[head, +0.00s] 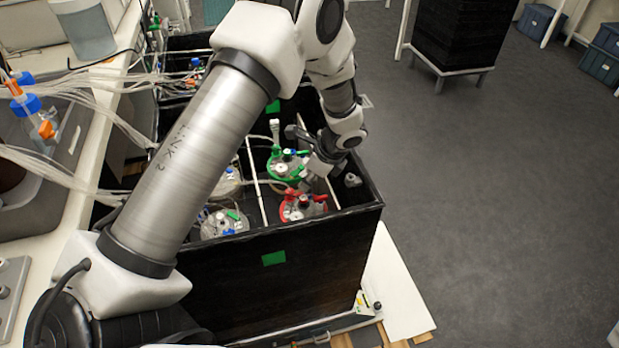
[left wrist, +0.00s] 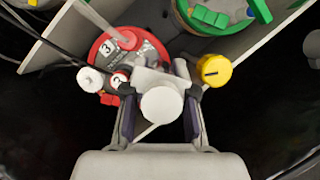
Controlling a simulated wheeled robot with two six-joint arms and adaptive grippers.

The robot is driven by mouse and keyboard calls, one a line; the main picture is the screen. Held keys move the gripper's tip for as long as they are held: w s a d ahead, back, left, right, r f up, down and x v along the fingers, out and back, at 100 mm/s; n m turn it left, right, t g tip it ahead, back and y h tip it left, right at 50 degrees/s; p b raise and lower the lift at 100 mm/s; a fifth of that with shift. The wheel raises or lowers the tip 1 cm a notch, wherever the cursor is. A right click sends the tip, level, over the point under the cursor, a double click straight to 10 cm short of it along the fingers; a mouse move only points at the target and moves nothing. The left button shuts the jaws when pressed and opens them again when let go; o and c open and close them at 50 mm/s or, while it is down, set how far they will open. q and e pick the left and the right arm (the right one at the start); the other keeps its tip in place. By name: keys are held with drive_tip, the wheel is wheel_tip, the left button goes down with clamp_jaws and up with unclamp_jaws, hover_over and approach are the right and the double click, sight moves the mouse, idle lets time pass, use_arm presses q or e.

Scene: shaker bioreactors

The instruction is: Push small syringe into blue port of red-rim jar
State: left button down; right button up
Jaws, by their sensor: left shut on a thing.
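The red-rim jar (head: 294,215) stands in the front right compartment of the black box. In the left wrist view its red lid (left wrist: 108,48) is at upper left, partly covered by my gripper and the held thing. My left gripper (left wrist: 160,118) is shut on a whitish syringe (left wrist: 160,103), seen nearly end-on above the lid's edge. In the head view the left gripper (head: 318,168) is just above and right of the red-rim jar. The blue port cannot be made out in the wrist view. Whether the syringe tip touches a port is hidden. My right gripper is out of view.
A green-rim jar (head: 288,165) stands just behind, and other jars stand left of the white divider (head: 257,185). A yellow cap (left wrist: 214,71) is close beside the gripper. Tubes run from the left bench. The floor (head: 500,180) to the right is clear.

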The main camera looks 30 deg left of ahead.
use_arm(q)
drive_tip(key=shift+f, duration=0.35)
idle(0.3)
drive_tip(key=c, duration=0.9)
unclamp_jaws()
drive_tip(key=shift+o, duration=0.2)
drive_tip(key=shift+r, duration=0.15)
